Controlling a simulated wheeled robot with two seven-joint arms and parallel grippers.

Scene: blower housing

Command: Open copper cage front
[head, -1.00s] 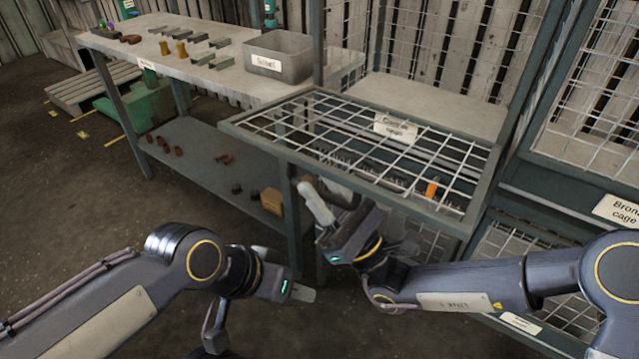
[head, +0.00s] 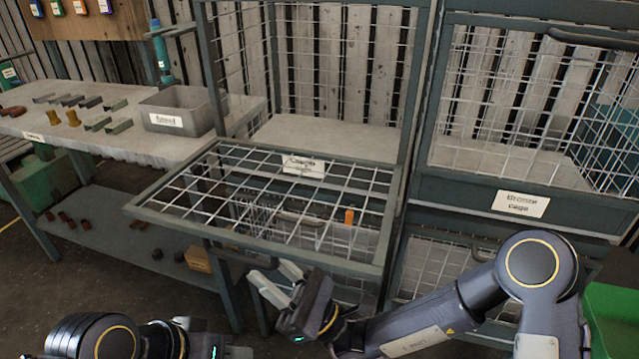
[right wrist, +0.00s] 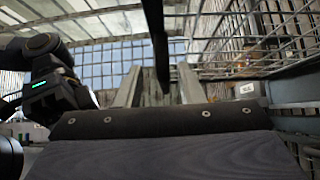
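The copper cage front (head: 310,257) is a grey-framed wire mesh panel with a white "Copper cage" label (head: 303,165) along its far side. It lies folded down, about level, sticking out toward me from the cage, whose upper opening is clear. A dark handle (head: 240,258) is under its near edge. My right gripper (head: 277,280) is open, just below and in front of that edge; in the right wrist view its fingers (right wrist: 158,88) stand apart with dark bars near them. I cannot tell whether it touches. My left gripper (head: 215,338) is low, partly cut off, and looks open and empty.
The bronze cage (head: 520,203) stands at right with its front upright. A workbench at left carries a grey labelled bin (head: 185,110) and small metal parts. An orange item (head: 349,217) shows through the mesh. A green container (head: 612,320) is at lower right.

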